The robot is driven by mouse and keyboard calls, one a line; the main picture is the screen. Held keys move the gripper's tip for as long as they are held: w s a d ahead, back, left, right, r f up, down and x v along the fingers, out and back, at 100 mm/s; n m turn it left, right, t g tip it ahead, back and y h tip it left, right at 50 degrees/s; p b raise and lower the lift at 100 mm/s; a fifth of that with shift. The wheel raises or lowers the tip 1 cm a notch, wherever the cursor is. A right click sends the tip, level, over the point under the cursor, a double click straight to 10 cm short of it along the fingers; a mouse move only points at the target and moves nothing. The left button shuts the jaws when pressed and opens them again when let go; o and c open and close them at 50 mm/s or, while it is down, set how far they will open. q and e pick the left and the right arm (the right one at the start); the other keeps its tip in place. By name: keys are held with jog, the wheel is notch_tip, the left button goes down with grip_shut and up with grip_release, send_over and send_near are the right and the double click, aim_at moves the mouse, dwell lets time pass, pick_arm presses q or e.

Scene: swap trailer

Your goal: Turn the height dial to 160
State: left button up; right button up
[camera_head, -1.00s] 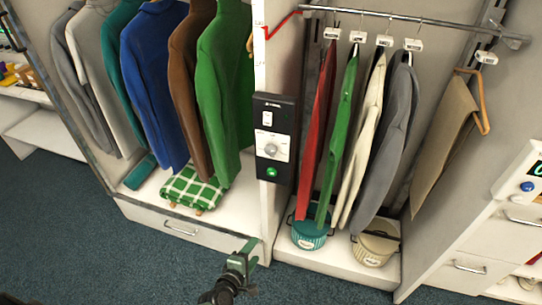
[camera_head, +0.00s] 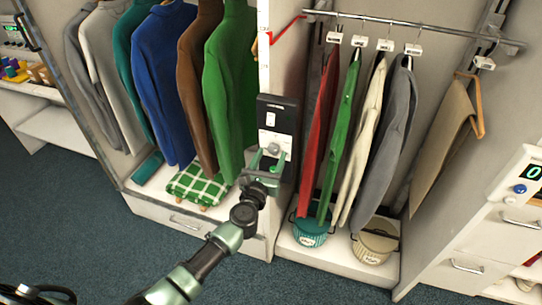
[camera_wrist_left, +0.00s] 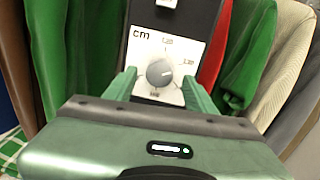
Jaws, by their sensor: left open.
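The height dial is a round grey knob (camera_wrist_left: 160,72) on a white plate marked "cm", with small numbers around it that are hard to read. Its pointer setting is not clear to me. In the head view the dial (camera_head: 275,148) sits on the black control panel (camera_head: 278,104) on the divider post, partly behind my gripper. My left gripper (camera_head: 267,159) is in front of the panel, open. In the left wrist view its green fingers (camera_wrist_left: 159,80) stand on either side of the dial, apparently not pressing on it. The panel's lower part is largely hidden by the gripper.
Sweaters (camera_head: 160,85) hang left of the panel above a green checked cloth (camera_head: 198,186). Narrow garments (camera_head: 372,140) hang close on the right, above a teal pot (camera_head: 311,232) and a beige pot (camera_head: 374,246). The floor in front is clear.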

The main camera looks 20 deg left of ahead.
pick_arm(q)
jog(key=shift+w, duration=0.4)
grip_shut()
